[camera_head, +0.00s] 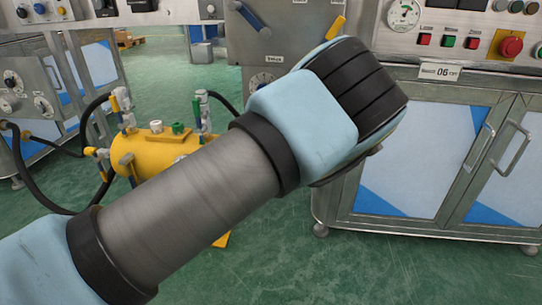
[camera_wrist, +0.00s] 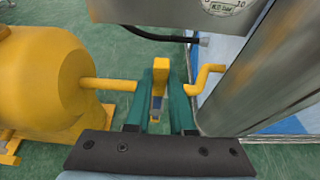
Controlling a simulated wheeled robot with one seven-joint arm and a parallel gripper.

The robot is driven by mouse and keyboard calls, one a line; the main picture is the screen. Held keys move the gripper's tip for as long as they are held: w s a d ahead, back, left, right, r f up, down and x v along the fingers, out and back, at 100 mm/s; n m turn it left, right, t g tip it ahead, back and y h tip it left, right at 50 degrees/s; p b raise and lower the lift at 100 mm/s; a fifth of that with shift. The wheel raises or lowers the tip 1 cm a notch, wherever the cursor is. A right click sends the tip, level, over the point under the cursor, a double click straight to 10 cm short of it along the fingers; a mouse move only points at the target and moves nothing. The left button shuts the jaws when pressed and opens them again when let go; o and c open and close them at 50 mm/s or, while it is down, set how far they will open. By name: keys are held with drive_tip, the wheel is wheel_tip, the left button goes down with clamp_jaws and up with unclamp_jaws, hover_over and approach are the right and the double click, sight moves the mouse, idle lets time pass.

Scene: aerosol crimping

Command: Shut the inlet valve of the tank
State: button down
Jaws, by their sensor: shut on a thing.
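The yellow tank (camera_head: 138,152) stands on the floor at left in the head view, with hoses and small valves at its ends. In the wrist view the tank (camera_wrist: 45,75) fills the left side, and a yellow pipe (camera_wrist: 110,84) runs from it toward my fingers. My gripper (camera_wrist: 166,85) is shut on a yellow valve handle (camera_wrist: 160,72) that stands up between its teal fingers, in line with the pipe. A bent yellow pipe (camera_wrist: 207,76) shows to the right. In the head view my arm hides the gripper and the valve.
A steel cabinet (camera_head: 430,130) with a red button and gauge stands at right. A grey panel (camera_head: 285,45) with blue and yellow levers is behind my arm. Black hose (camera_head: 40,198) curves at left. In the wrist view a metal column (camera_wrist: 265,75) stands close on the right.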

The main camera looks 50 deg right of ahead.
drive_tip(key=shift+s, duration=0.1)
drive_tip(key=c, duration=0.8)
unclamp_jaws()
drive_tip(key=p+v, duration=0.3)
drive_tip(key=v, duration=0.7)
drive_tip(key=shift+s+a+r, duration=0.15)
drive_tip(key=shift+s+a, duration=0.05)
drive_tip(key=shift+a, duration=0.05)
